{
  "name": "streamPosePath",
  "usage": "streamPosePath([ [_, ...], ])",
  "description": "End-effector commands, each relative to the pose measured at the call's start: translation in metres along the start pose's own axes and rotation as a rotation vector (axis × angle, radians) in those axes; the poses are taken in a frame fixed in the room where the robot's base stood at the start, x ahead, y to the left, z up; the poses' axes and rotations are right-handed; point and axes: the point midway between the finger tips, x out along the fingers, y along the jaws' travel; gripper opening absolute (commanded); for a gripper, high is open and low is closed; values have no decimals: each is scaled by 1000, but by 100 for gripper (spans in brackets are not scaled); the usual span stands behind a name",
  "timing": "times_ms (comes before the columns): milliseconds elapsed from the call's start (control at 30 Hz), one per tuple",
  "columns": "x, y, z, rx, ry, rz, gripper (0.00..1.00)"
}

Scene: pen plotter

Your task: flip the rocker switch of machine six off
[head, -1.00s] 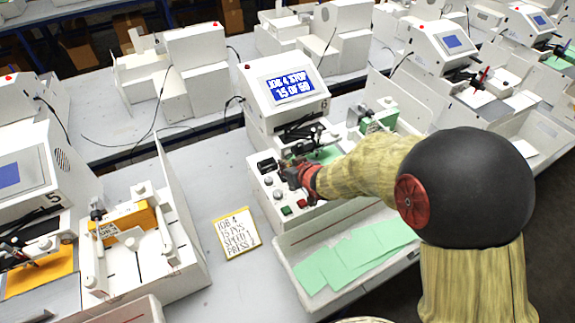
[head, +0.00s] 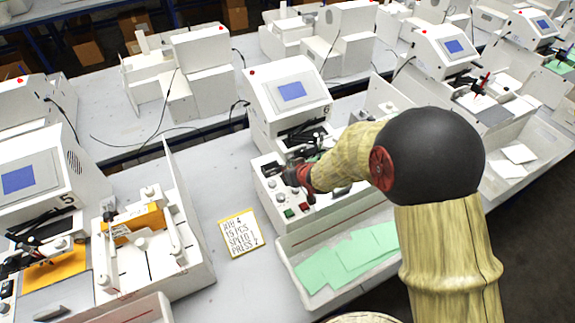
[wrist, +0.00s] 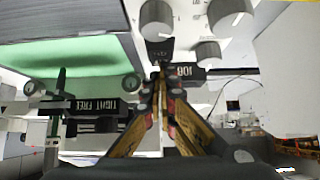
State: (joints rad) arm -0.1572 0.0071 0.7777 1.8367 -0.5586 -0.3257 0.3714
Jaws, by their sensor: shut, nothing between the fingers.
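Machine six (head: 262,112) stands in the middle of the head view, white, with a small 6 beside its screen (head: 292,91). The screen is plain blue without text. A black rocker switch (head: 271,169) sits on its front control panel, beside my gripper; its tilt is too small to read. My gripper (head: 289,173) is shut and empty, low over the panel. In the wrist view the closed fingertips (wrist: 162,72) lie close to a black block (wrist: 160,50), perhaps the switch; I cannot tell whether they touch it.
Green (head: 289,213) and red (head: 304,207) buttons sit near my gripper on the panel. A tray with green sheets (head: 345,256) is in front. A handwritten job card (head: 240,234) lies on the table at left. Machine five (head: 30,180) stands further left.

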Motion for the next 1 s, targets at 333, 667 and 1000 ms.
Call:
streamPosePath([
  [333, 0, 0, 5, 1, -6, 0, 0],
  [667, -9, 0, 17, 2, -10, 0, 0],
  [1000, -9, -1, 20, 2, -14, -1, 0],
])
